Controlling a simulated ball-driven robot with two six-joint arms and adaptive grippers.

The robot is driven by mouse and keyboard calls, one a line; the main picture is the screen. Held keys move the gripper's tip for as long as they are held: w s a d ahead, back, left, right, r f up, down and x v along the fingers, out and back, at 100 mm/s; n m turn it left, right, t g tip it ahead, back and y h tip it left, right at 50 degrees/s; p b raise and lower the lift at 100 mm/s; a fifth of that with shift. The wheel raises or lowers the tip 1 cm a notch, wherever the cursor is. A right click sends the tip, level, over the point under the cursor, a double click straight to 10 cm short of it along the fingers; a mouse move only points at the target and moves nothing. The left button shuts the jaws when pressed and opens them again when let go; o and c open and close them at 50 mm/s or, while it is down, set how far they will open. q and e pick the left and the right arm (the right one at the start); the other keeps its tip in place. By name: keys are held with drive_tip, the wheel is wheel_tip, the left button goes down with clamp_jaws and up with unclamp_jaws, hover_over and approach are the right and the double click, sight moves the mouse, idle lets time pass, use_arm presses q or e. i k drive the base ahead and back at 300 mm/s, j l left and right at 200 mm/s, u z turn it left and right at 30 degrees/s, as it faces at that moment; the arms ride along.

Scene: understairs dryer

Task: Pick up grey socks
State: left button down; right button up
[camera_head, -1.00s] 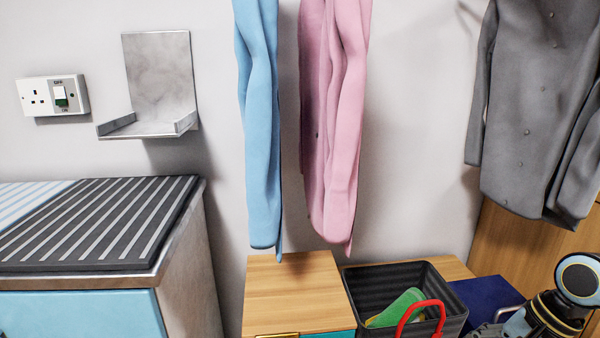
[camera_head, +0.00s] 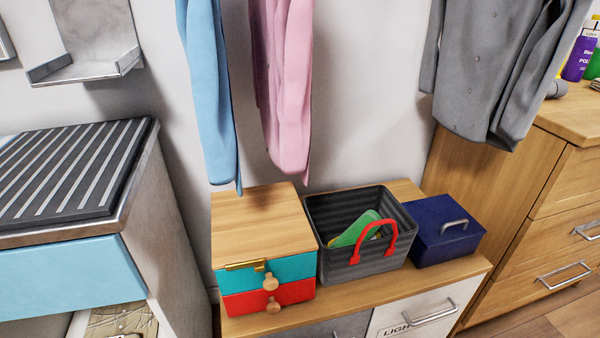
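A small grey rolled bundle (camera_head: 557,89) lies at the left edge of the wooden chest's top, at the far right. It may be the grey socks, but it is partly hidden by the hanging grey shirt (camera_head: 490,70) and too small to tell. No other socks show. Neither of my grippers is in view.
A low wooden bench (camera_head: 350,306) holds a small drawer box (camera_head: 262,220), a dark basket (camera_head: 352,268) with a red handle and a blue lidded box (camera_head: 450,238). The wooden chest (camera_head: 570,183) carries purple (camera_head: 578,60) and green bottles. Blue (camera_head: 212,100) and pink (camera_head: 285,85) garments hang above.

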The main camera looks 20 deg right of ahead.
sight(559, 88)
drive_tip(key=z, duration=1.9)
drive_tip(key=i+l+u, duration=0.1)
drive_tip(key=u, duration=0.25)
drive_tip(key=i+l+u, duration=0.1)
drive_tip(key=u, duration=0.25)
drive_tip(key=i+l+u, duration=0.15)
drive_tip(key=u, duration=0.2)
